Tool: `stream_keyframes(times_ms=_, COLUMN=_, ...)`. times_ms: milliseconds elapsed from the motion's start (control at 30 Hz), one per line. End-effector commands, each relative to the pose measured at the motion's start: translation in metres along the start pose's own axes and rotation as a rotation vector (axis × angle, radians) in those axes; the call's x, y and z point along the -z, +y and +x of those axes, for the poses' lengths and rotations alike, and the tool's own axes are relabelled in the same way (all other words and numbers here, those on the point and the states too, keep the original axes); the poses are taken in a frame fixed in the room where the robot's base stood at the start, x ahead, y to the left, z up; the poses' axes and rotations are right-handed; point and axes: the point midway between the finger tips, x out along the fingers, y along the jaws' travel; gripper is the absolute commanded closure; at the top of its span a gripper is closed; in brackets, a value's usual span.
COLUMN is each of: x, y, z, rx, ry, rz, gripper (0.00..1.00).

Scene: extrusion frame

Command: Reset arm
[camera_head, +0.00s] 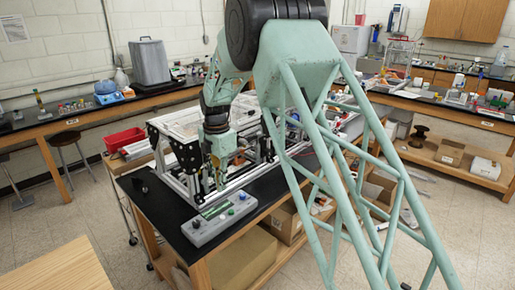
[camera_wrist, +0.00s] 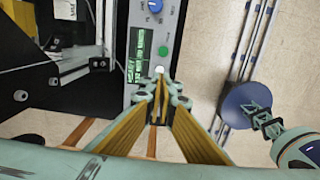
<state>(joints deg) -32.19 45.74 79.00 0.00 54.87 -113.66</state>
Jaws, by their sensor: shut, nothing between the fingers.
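My gripper (camera_wrist: 160,85) points down in the wrist view, its two fingers brought together with nothing visible between them. In the head view my gripper (camera_head: 219,180) hangs by the front of the extrusion frame, above the grey control box. The extrusion frame (camera_head: 188,157) stands on a black-topped bench; part of it is hidden behind my arm. The grey control box (camera_head: 220,220) lies at the bench's front edge, with a green display and coloured knobs. The box (camera_wrist: 150,45) also shows in the wrist view, just beyond the fingertips. I cannot tell whether the fingertips touch it.
The black bench top (camera_head: 160,205) is mostly clear left of the frame. A red bin (camera_head: 124,139) stands behind it. Cardboard boxes (camera_head: 287,220) sit below the bench. Side benches (camera_head: 60,125) carry lab gear along the walls. Open floor (camera_head: 70,215) lies at left.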

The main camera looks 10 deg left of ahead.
Motion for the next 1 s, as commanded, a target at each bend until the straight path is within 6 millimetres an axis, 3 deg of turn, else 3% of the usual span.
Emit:
stream_keyframes(times_ms=167, x=-0.003, y=-0.005, z=-0.006, rx=-0.003, ry=-0.001, rz=0.020, gripper=1.00)
stream_keyframes(times_ms=367, x=-0.011, y=-0.023, z=-0.027, rx=-0.013, ry=-0.005, rz=0.094, gripper=1.00)
stream_keyframes(times_ms=1000, x=-0.040, y=-0.126, z=-0.121, rx=-0.063, ry=-0.019, rz=0.481, gripper=1.00)
